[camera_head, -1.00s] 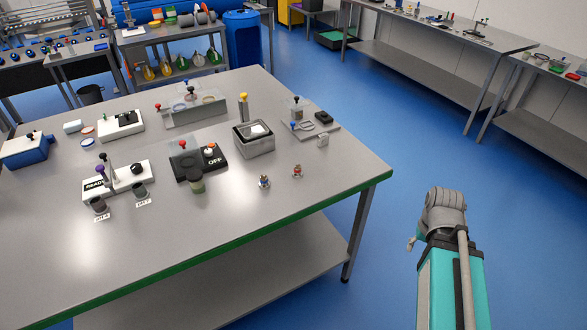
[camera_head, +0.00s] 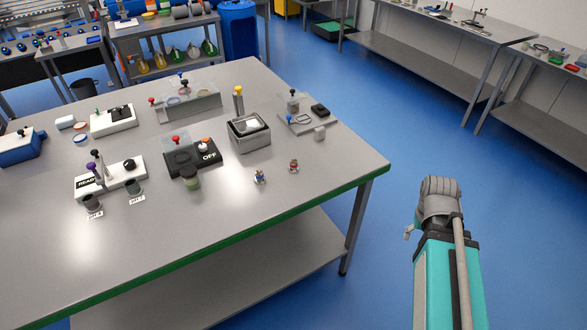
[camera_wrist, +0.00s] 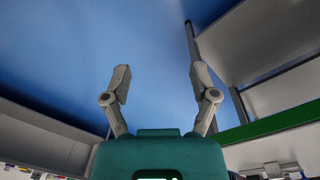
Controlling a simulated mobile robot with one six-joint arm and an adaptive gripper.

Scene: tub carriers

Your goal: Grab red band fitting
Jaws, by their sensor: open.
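A small fitting with a reddish band (camera_head: 293,166) stands upright on the grey table (camera_head: 300,215), near its right front corner. A similar small fitting with a bluish band (camera_head: 259,177) stands just to its left. My gripper (camera_wrist: 160,80) shows in the wrist view with its two fingers spread apart and nothing between them. Blue floor lies beyond the fingers. In the head view my arm is at the lower right, off the table's right edge and well apart from the fittings; the fingers cannot be made out there.
A white READY panel (camera_head: 109,179) is at the left. The table front around the fittings is clear. Other benches (camera_head: 440,38) stand at the upper right.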

